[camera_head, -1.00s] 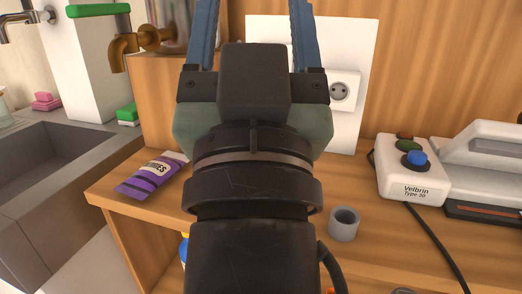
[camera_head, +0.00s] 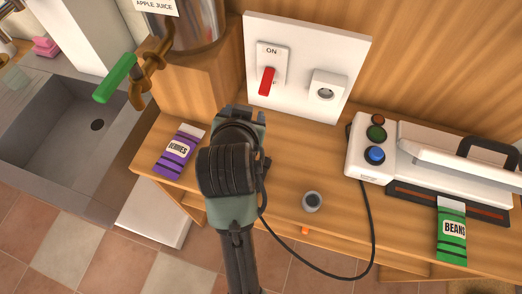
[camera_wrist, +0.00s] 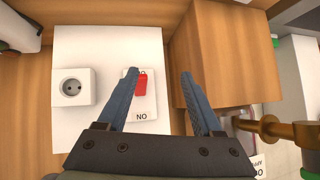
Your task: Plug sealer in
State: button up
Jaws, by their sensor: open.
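The white sealer (camera_head: 450,165) with coloured buttons stands on the right of the counter. Its black cable (camera_head: 374,235) drops over the front edge and loops back up beside my arm; I cannot make out a plug at its end. The wall socket (camera_head: 326,91) is on a white panel (camera_head: 300,50), right of a red switch (camera_head: 267,82) whose lever points away from "ON". My gripper (camera_wrist: 159,75) is open and empty, its blue fingers in front of the panel. In the wrist view, the switch (camera_wrist: 141,84) shows between the fingers and the socket (camera_wrist: 73,87) lies left of them. My arm hides the fingers in the head view.
A purple berries packet (camera_head: 178,150) lies left of my arm. A grey cup-like piece (camera_head: 312,201) stands near the counter's front edge. A green beans packet (camera_head: 452,230) lies at the sealer's front. A juice container with tap (camera_head: 150,65) and a sink (camera_head: 75,135) are at left.

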jog(key=s+f+g+h+p, duration=0.1)
jog(key=s+f+g+p, duration=0.1)
jog(key=s+g+p, duration=0.65)
jog(key=t+p, duration=0.3)
send_over(261, 173)
jog(key=s+a, duration=0.2)
jog(key=s, duration=0.1)
jog(key=shift+m+g, duration=0.25)
jog(key=shift+m, duration=0.15)
jog(key=f, duration=0.7)
jog(key=shift+w+d, duration=0.25)
jog(key=shift+d+x, duration=0.15)
jog(key=shift+x, duration=1.2)
jog(key=shift+d+x, duration=0.15)
jog(key=shift+x, duration=1.25)
jog(key=shift+w+r, duration=0.1)
grip_shut()
